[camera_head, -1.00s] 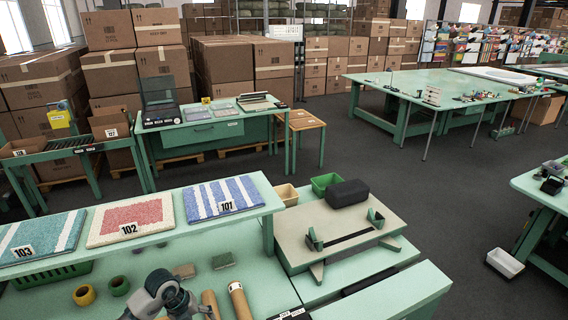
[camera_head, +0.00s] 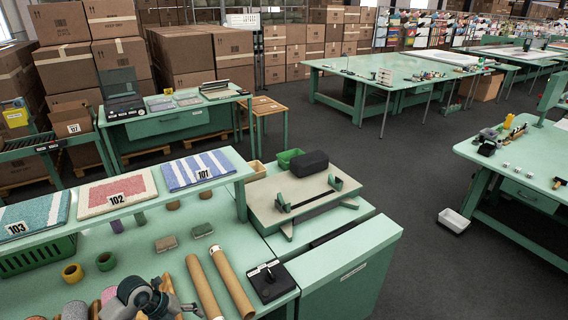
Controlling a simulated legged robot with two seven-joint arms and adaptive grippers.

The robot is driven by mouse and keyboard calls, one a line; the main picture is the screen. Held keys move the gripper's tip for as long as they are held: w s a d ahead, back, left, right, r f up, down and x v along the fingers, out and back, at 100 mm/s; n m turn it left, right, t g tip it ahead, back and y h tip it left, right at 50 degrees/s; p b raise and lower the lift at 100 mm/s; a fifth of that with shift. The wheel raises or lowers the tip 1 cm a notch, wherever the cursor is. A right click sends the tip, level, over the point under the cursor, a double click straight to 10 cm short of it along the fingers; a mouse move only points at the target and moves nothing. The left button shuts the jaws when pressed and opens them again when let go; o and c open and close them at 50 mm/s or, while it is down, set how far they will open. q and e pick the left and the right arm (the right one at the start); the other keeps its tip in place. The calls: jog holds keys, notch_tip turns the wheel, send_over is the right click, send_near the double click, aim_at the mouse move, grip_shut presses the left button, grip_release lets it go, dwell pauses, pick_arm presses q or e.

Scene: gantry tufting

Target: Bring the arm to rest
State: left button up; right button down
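A grey, jointed arm of mine, apparently the left one, shows at the bottom left of the head view, low over the green bench (camera_head: 130,245). Its dark far end, where the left gripper (camera_head: 184,308) seems to be, is small and cut by the picture's lower edge. I cannot make out whether its fingers are open or shut, and I see nothing held. My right arm and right gripper are not in view.
Two cardboard tubes (camera_head: 232,283) and a black box (camera_head: 270,281) lie right of the arm. Yellow (camera_head: 72,273) and green (camera_head: 106,261) rings lie left. Numbered tufted samples (camera_head: 117,193) lie on the raised shelf. A stand (camera_head: 268,205) holds a black block (camera_head: 300,163).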

pick_arm(q)
jog(key=d+r+m+t+h, duration=0.1)
jog(key=d+r+t+h, duration=0.15)
jog(key=d+h, duration=0.8)
jog(key=d+r+n+t+h, duration=0.2)
jog(key=d+r+n+t, duration=0.3)
jog(key=d+r+t, duration=0.4)
jog(key=w+a+f+n+t+y, duration=0.15)
jog(key=a+n+t+y, duration=0.55)
jog(key=a+n+y, duration=0.85)
jog(key=s+f+n+g+y, duration=0.2)
jog(key=s+f+n+g, duration=0.15)
jog(key=f, duration=0.25)
jog(key=s+f+n+g+y, duration=0.1)
jog(key=s+f+n+g, duration=0.1)
jog(key=f+n+g, duration=0.3)
jog(key=s+d+f+g+h, duration=0.25)
jog(key=s+f+g, duration=0.65)
jog(key=s+f, duration=0.9)
jog(key=s+f+g, duration=0.1)
jog(key=s+f, duration=0.1)
jog(key=f, duration=1.1)
jog(key=s+f, duration=0.3)
jog(key=f, duration=0.9)
jog(key=s+a+f+g, duration=0.1)
jog(key=s+a+f, duration=0.1)
jog(key=s+f, duration=1.2)
jog(key=shift+s+a+f+y+b, duration=0.2)
jog(key=shift+s+y+b, duration=0.2)
jog(key=shift+s, duration=0.75)
